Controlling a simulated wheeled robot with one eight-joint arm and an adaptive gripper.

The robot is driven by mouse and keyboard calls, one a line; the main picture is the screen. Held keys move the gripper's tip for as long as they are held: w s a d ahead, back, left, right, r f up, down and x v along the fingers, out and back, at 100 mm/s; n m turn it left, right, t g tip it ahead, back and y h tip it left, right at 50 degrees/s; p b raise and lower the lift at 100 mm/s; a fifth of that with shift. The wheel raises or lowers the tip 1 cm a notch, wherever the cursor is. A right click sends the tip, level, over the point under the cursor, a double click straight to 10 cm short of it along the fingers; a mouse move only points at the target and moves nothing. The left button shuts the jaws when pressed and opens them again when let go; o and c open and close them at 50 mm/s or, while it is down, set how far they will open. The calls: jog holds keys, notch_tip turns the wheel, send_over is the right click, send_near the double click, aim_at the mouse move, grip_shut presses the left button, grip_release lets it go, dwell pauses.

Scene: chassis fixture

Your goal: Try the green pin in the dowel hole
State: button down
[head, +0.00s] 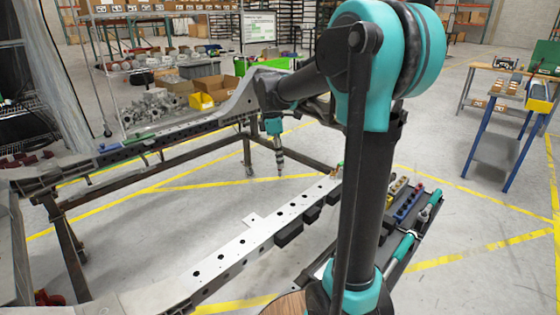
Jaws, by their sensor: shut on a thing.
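My gripper (279,160) hangs point-down in the gap between the near and far chassis rails. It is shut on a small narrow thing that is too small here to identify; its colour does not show. The near pale rail (265,237) runs from bottom left towards the middle right. It has several dark round holes (221,257) along its top; I cannot tell which one is the dowel hole. A small green and orange piece (338,170) is at the rail's far end. My gripper is apart from this rail and to the left of that end.
The far rail (190,130) carries a green block (140,137) and a blue block (108,148). Right of my arm is a rack with coloured parts (405,203). A shelf cart with boxes and a yellow bin (202,101) stands behind. A blue-legged table (495,150) is at right.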

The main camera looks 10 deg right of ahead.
jog(key=shift+r, duration=2.7)
